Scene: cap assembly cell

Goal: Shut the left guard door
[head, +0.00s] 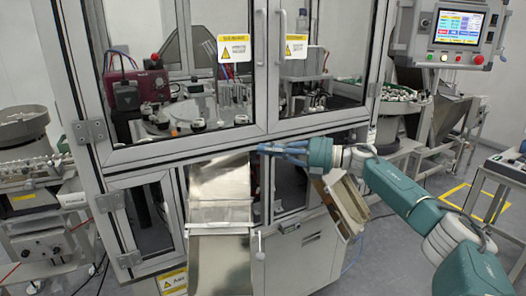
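The left guard door (182,147) is a grey-framed glass door on the front of the machine, with hinges on its left side and a vertical handle (260,37) at its right edge. Its right edge stands close beside the right guard door (320,120); I cannot tell whether it is fully flush. My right gripper (264,149) reaches in from the right and points left. It is just below the lower edges of the doors, near where they meet, and holds nothing visible. Its finger gap is not clear from this angle. My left gripper is out of view.
A metal chute (222,205) stands below the left guard door, beside a small lower window door (150,218). An open bin (342,203) juts out at the lower right. A control screen (458,27) hangs at the upper right. Feeder bowls stand on both sides.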

